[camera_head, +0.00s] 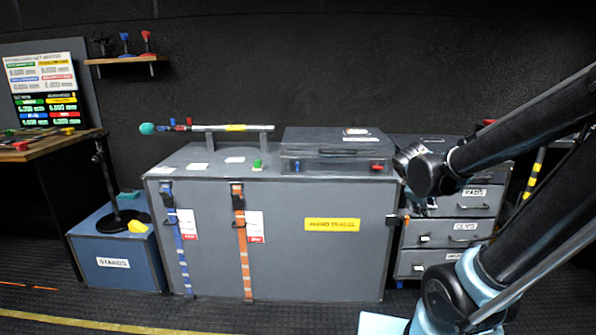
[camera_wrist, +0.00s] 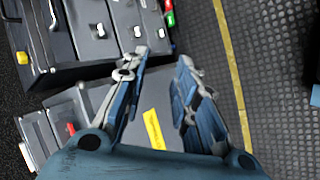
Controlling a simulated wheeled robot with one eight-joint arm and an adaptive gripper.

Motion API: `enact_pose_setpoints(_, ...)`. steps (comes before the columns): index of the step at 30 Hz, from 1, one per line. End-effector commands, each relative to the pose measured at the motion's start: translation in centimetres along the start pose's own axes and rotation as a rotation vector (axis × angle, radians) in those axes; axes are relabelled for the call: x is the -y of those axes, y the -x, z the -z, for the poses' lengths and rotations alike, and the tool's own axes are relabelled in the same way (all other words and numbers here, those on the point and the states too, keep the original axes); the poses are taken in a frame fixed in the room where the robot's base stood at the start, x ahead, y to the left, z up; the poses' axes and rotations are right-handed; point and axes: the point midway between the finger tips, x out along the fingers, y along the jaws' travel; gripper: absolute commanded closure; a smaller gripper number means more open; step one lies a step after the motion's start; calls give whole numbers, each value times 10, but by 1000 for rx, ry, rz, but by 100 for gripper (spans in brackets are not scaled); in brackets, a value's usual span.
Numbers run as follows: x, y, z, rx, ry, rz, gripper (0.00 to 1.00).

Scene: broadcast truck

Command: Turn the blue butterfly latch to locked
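A dark flat case (camera_head: 335,150) sits on top of the large grey trunk (camera_head: 290,262). A small blue latch (camera_head: 297,166) is on the left of the case's front face, and a red latch (camera_head: 377,167) is on its right. The blue latch is too small to tell how it is turned. My gripper (camera_head: 424,208) is to the right of the case, by the trunk's right edge and the drawers, apart from the blue latch. The wrist view shows its two fingers (camera_wrist: 164,58) spread open with nothing between them. I cannot make out the blue latch in the wrist view.
A drawer cabinet (camera_head: 462,228) stands right of the trunk. A green item (camera_head: 257,165) sits left of the case. Blue (camera_head: 180,240) and orange (camera_head: 240,240) straps run down the trunk's front.

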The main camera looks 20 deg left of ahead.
Motion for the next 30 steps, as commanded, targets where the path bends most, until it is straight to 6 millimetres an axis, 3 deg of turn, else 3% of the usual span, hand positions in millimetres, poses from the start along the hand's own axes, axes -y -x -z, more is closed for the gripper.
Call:
enact_pose_setpoints(6, -28, -3, 69, -28, 311, -169, 73)
enact_pose_setpoints(15, -39, 9, 174, -39, 726, -425, 73)
enact_pose_setpoints(23, -19, 33, 268, -17, 1063, -673, 73)
enact_pose_setpoints(30, 24, 66, 348, 36, 1345, -924, 73)
